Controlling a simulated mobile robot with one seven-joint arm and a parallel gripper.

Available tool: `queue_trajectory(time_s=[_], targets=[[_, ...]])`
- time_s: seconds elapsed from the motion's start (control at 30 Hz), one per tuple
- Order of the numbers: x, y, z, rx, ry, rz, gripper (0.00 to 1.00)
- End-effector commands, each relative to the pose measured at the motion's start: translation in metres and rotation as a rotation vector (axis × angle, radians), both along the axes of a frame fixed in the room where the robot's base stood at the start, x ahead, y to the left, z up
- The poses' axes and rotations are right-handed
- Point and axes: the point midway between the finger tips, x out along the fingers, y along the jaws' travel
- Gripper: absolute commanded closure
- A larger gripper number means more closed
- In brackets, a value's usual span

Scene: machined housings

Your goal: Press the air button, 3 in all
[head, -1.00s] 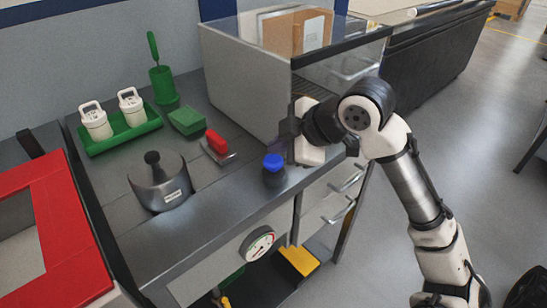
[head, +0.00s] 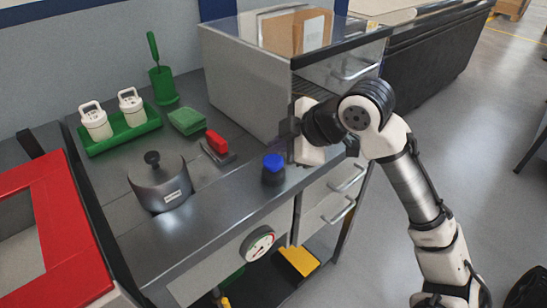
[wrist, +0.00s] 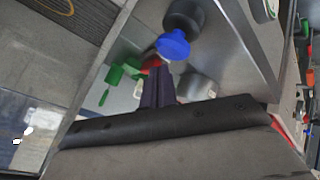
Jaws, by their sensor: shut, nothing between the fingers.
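A blue-capped knob on a dark round base (head: 273,163) stands on the bench near its front edge. It appears to be the air button, and its cap looks raised. It also shows in the wrist view (wrist: 173,45), above and slightly right of the fingers. My gripper (head: 292,127) is just right of it in the head view, above the bench and apart from it. In the wrist view its fingers (wrist: 158,72) are together with nothing between them. The fingertips are partly hidden in the head view.
A glass-topped cabinet (head: 240,85) stands behind the gripper. A red frame (head: 65,225) is far left. A gauge (head: 258,243) is on the bench front.

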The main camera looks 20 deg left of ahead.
Motion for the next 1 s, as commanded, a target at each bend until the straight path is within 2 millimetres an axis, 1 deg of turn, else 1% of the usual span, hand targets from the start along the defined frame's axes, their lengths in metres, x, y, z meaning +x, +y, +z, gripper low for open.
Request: queue_trajectory(time_s=[0.27, 0.5, 1.0], targets=[[0.0, 0.0, -0.001, 0.0, 0.0, 0.0, 1.0], [0.0, 0.0, -0.009, 0.001, 0.0, 0.001, 1.0], [0.0, 0.0, -0.01, 0.0, 0.0, 0.0, 1.0]])
